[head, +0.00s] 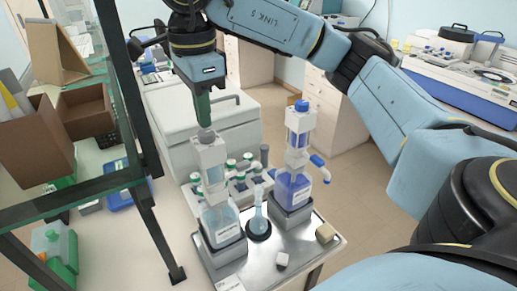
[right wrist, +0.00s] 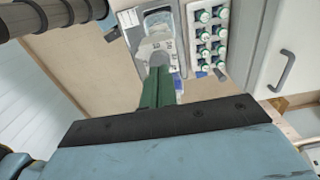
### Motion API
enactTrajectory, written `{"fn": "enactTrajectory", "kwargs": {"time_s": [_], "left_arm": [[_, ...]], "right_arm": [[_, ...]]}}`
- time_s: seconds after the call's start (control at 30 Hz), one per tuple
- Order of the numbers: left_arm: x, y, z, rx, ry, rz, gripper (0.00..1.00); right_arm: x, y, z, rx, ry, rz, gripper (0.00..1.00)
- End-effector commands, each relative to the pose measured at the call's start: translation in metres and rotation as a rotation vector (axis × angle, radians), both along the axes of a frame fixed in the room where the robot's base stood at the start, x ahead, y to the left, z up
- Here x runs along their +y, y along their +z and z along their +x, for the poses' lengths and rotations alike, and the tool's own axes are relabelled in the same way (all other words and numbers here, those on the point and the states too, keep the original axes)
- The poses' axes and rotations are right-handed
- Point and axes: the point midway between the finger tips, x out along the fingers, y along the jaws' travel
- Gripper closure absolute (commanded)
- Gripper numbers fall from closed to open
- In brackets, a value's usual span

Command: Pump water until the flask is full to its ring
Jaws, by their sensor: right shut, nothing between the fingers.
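My right gripper (head: 204,123) points straight down with its green fingers shut and empty. Its tips are at the top of the left bottle-top pump (head: 209,165), seemingly touching it. The pump sits on a bottle of pale blue liquid (head: 222,224). In the right wrist view, the shut fingers (right wrist: 158,90) reach toward the pump top (right wrist: 156,48). The flask (head: 259,224) stands upright on a dark round base, right of this bottle. Its round body looks pale blue; the liquid level and the ring in its narrow neck are too small to tell. My left gripper is not in view.
A second pump bottle with dark blue liquid (head: 293,188) and a blue cap stands right of the flask. A rack of green-capped vials (head: 240,178) is behind. Small blocks lie on the metal tray (head: 262,268). A glass-shelved frame (head: 147,200) stands close on the left.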

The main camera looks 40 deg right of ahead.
Motion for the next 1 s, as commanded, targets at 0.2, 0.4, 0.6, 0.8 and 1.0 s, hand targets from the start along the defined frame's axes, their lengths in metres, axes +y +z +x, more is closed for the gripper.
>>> {"fn": "enactTrajectory", "kwargs": {"time_s": [0.2, 0.4, 0.6, 0.8, 1.0], "left_arm": [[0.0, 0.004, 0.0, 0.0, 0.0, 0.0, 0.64], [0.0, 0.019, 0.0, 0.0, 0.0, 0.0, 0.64], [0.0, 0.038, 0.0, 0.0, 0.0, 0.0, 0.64], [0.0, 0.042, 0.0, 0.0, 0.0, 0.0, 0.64], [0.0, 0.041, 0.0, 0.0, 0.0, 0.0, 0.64]], "right_arm": [[0.0, 0.006, 0.0, 0.0, 0.0, 0.0, 1.0], [0.0, 0.025, 0.0, -0.001, 0.001, 0.002, 1.0], [0.0, 0.047, 0.0, 0.0, 0.0, 0.001, 1.0], [0.0, 0.051, 0.0, 0.0, 0.0, 0.0, 1.0], [0.0, 0.05, 0.0, 0.0, 0.0, 0.0, 1.0]]}}
